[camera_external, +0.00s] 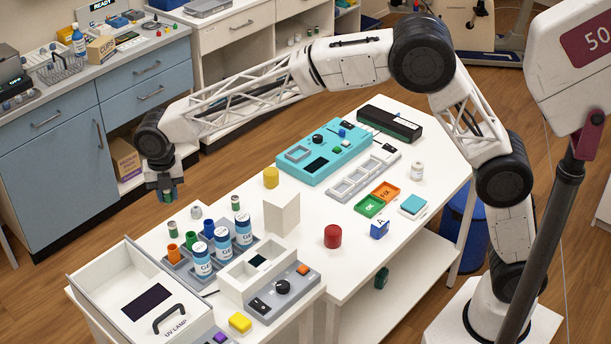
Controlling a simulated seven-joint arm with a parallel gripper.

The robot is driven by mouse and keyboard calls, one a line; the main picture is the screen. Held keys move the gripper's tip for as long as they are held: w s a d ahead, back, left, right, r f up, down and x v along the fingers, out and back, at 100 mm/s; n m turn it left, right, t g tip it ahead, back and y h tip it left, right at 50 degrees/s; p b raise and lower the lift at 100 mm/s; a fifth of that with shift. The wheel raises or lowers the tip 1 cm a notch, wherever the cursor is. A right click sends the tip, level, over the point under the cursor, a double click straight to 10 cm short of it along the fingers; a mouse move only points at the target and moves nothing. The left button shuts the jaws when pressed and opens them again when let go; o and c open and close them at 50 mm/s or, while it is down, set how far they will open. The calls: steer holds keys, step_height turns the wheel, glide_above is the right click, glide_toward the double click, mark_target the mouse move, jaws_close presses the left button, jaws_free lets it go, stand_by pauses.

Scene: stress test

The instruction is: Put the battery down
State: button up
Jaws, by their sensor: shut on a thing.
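My gripper (166,188) is at the left, in the air beyond the far left edge of the white table (225,185) as the picture shows it. It points down and is shut on a small, partly hidden thing with a green side, which looks like the battery (170,197). Two similar small cylinders with green bands stand on the table, one (172,228) below my gripper and one (236,202) to the right. The exact height of my gripper above the table is hard to tell.
A teal device (322,153) stands farther back. Bare table lies around the red cylinder (333,236).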

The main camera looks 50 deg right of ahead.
steer(key=s+a+f+n, duration=0.1)
steer(key=a+n, duration=0.1)
steer(key=a, duration=0.8)
steer(key=s+a+f+n, duration=0.1)
steer(key=a+f+n, duration=0.1)
steer(key=a, duration=0.8)
glide_above(125, 287)
steer(key=s+a, duration=0.1)
steer(key=s, duration=0.2)
steer(key=shift+n, duration=0.3)
steer(key=shift+w+f, duration=0.15)
steer(key=shift+f, duration=1)
steer(key=shift+w+f, duration=0.1)
steer(key=shift+f, duration=1.05)
steer(key=shift+f, duration=0.1)
steer(key=shift+f, duration=3)
steer(key=shift+f, duration=1.9)
steer(key=shift+f, duration=0.15)
steer(key=o, duration=0.9)
